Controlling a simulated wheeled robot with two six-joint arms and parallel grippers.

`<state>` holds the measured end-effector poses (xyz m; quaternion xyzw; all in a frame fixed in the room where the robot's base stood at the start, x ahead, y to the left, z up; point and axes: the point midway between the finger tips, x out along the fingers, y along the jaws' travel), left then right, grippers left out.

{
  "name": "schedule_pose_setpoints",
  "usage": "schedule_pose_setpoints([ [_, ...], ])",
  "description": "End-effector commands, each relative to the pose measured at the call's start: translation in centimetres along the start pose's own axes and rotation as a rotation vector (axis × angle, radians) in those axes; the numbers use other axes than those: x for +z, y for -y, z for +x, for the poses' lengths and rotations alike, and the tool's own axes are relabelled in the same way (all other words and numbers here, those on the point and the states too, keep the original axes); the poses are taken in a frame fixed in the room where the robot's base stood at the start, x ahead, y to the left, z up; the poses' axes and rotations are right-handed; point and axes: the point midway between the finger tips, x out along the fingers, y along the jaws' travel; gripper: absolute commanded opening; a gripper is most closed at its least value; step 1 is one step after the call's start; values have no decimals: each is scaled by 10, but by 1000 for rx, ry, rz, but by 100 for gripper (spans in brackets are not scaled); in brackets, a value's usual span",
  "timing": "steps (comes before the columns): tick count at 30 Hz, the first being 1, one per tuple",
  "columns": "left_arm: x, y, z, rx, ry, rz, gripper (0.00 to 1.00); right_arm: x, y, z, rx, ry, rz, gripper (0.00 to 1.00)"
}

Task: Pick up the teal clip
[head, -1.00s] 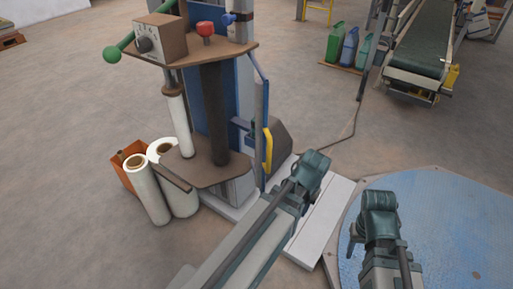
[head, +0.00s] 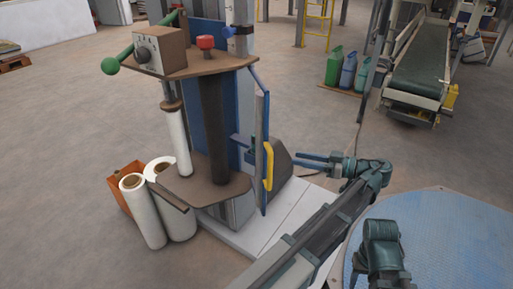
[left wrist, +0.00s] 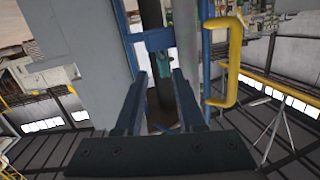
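The teal clip (left wrist: 163,72) shows in the left wrist view as a small teal piece below a blue crossbar, in front of a dark post. In that view it appears between the tips of my left gripper (left wrist: 160,80). In the head view my left gripper (head: 298,160) is open, its two blue fingers pointing left at the filler's side, with a visible space before the blue upright. I cannot make out the clip clearly in the head view. No contact shows. My right gripper is out of view; only part of my right arm shows.
The sack filler's blue upright with a yellow handle (head: 268,165) stands close to my left fingers; the handle (left wrist: 234,62) is right in the wrist view. A dark housing (head: 284,165) is behind. White film rolls (head: 145,213) stand left. Jugs (head: 348,72) and a conveyor (head: 421,68) lie beyond.

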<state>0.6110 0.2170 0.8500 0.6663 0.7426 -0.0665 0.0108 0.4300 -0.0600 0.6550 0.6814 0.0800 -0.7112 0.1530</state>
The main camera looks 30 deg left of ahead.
Motion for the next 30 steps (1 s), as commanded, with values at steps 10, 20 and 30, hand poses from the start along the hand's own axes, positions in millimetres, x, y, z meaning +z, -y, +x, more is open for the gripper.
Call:
schedule_pose_setpoints([
  [10,-12,0,-1,-10,-57,-88,38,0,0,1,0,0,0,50],
  [20,-15,1,58,-11,-55,-87,38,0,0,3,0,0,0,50],
  [30,-16,0,77,-7,-55,-86,38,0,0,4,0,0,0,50],
])
